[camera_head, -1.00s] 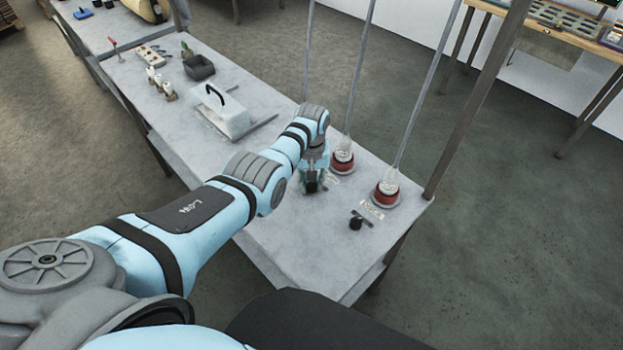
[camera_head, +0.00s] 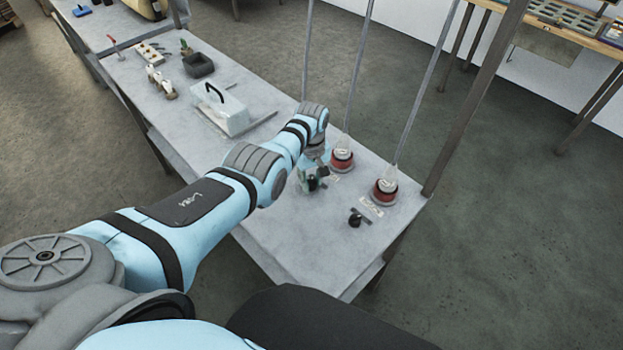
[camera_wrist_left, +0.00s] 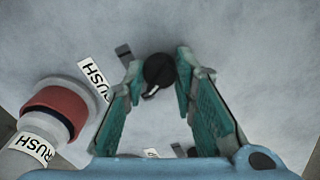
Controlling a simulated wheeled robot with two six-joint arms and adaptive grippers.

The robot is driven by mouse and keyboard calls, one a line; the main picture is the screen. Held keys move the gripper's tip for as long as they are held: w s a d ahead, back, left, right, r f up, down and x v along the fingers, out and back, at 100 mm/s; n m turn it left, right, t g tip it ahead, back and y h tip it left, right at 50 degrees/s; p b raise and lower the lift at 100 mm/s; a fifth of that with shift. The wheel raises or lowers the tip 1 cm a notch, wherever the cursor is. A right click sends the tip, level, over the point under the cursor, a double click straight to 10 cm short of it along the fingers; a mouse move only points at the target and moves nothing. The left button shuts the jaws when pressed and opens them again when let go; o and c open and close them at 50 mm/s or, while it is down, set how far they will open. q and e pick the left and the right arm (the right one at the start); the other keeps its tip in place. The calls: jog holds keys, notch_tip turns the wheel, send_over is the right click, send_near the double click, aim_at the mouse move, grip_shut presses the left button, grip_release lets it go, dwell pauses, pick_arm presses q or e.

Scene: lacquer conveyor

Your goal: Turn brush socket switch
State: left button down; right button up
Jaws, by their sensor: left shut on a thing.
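My left gripper (camera_head: 312,182) is over the bench beside the middle red-and-white socket (camera_head: 342,160). In the left wrist view, its teal fingers (camera_wrist_left: 158,72) are closed on a round black switch knob (camera_wrist_left: 158,70). A white label reading "BRUSH" (camera_wrist_left: 95,79) lies beside that knob, and the red-ringed socket (camera_wrist_left: 52,112) stands to the left. In the head view the gripper partly hides the held knob. A second black knob (camera_head: 355,220) with its own label (camera_head: 370,206) sits free by the right-hand socket (camera_head: 384,191). My right gripper is not in view.
The bench's near corner is clear.

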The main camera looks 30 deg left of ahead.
aim_at(311, 180)
pick_arm(q)
jog(key=c, duration=1.3)
grip_release()
jog(key=shift+a, duration=0.1)
notch_tip(311, 180, up, 12)
jog(key=shift+f, duration=0.1)
